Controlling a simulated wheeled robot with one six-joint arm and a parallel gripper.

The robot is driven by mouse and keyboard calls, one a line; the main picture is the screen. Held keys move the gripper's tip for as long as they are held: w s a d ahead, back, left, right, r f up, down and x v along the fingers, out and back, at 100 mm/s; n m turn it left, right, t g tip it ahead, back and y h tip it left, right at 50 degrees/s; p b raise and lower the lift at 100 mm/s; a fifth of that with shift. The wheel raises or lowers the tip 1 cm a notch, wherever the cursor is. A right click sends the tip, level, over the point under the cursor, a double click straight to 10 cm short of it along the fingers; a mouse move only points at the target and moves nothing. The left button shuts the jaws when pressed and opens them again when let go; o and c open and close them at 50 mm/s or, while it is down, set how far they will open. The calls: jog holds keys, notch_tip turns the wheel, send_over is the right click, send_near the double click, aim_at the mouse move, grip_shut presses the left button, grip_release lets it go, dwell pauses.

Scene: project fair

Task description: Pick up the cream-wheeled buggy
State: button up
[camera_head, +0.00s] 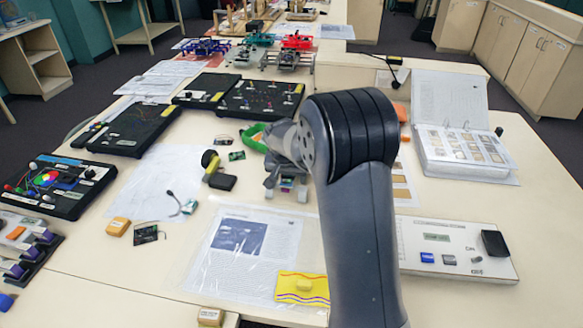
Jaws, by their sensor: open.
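My gripper (273,172) is in the middle of the table, partly hidden behind my own arm. It is open, and its jaws point down and away to the left. A small grey and white object with dark red-purple parts (289,189) sits just below and beside the jaws, mostly hidden by my arm. I cannot tell whether it is a buggy or whether the jaws touch it. Several small buggies stand at the far end: a blue-purple one (205,47), a teal one (261,39), a red one (297,42) and a silver one (248,56). Cream wheels cannot be made out.
Black circuit boards (143,129) lie to the left. A yellow-black tool (215,170) and a green-rimmed object (252,137) lie left of my gripper. An open binder (462,150) and a white panel (455,250) are on the right. Papers (240,245) cover the front.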

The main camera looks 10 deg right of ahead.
jog(key=shift+c, duration=0.2)
jog(key=c, duration=0.9)
